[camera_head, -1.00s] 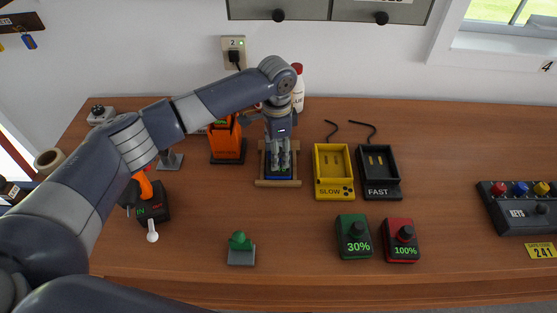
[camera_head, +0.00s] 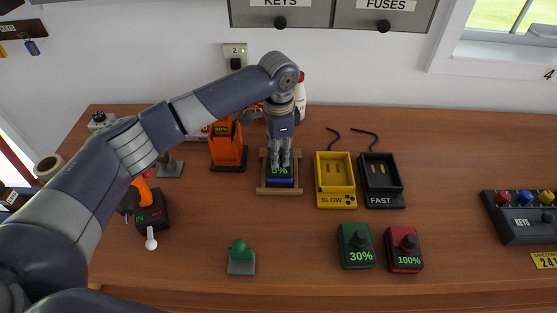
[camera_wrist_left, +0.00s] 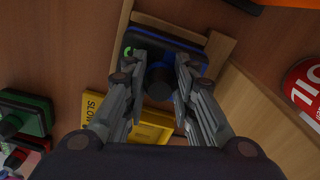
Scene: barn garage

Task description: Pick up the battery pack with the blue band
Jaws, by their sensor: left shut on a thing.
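The battery pack with the blue band (camera_head: 279,180) is dark, shows a green 5% and sits in a wooden cradle (camera_head: 279,191) at the middle of the bench. In the left wrist view the pack (camera_wrist_left: 165,46) shows a blue strip along its edge and a round black knob (camera_wrist_left: 159,82). My left gripper (camera_head: 279,163) points down over the pack, shut on its knob; in the left wrist view its fingers (camera_wrist_left: 160,92) lie on both sides of the knob. I cannot tell any gap between pack and cradle. My right gripper is not in view.
A yellow SLOW charger (camera_head: 335,199) and black FAST charger (camera_head: 382,201) stand right of the cradle, both empty. Packs marked 30% (camera_head: 356,247) and 100% (camera_head: 404,250) stand in front. An orange device (camera_head: 227,150) is close left.

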